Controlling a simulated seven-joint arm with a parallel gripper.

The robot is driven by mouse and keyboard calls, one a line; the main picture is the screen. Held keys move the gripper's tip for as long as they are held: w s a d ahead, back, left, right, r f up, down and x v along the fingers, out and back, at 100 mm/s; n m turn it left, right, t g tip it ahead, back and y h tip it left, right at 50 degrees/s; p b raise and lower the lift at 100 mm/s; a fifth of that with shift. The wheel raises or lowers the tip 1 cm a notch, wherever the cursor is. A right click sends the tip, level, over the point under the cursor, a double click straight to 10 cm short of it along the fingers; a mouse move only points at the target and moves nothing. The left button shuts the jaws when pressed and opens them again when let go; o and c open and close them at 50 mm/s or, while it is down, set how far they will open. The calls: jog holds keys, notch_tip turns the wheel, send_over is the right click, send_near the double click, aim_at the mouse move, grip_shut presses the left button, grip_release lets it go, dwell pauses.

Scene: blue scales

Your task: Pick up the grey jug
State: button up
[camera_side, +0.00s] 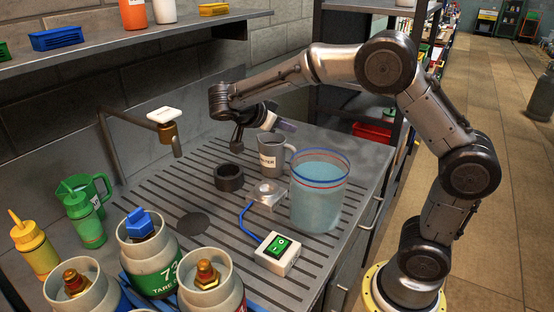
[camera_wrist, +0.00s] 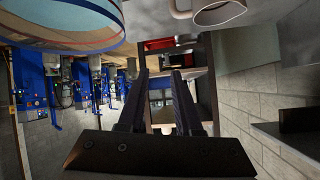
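The grey jug (camera_side: 270,158) stands upright on the slatted worktop, with a white label on its front and its handle to the right. In the wrist view the jug (camera_wrist: 219,14) shows upside down at the top edge, partly cut off. My gripper (camera_side: 288,125) is above the jug in the side view, apart from it, and points roughly sideways to the right. In the wrist view my gripper (camera_wrist: 163,72) has its two dark fingers apart with nothing between them.
A clear tank of water (camera_side: 318,195) stands right of the jug. A dark ring (camera_side: 229,178), a small scale (camera_side: 266,192) and a green switch box (camera_side: 277,254) are nearby. A tap (camera_side: 165,125) is at left. Bottles and gas cylinders (camera_side: 147,252) crowd the front left.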

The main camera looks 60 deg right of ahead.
aim_at(278, 157)
jog(key=w+a+f+n+h, duration=0.15)
jog(key=w+f, duration=0.25)
jog(key=f, duration=0.7)
jog(key=shift+n, duration=0.25)
jog(key=shift+s+x, duration=0.15)
jog(key=shift+x, duration=3.25)
jog(key=shift+s+x, duration=0.15)
jog(key=shift+x, duration=3.25)
jog(key=shift+r, duration=0.15)
grip_shut()
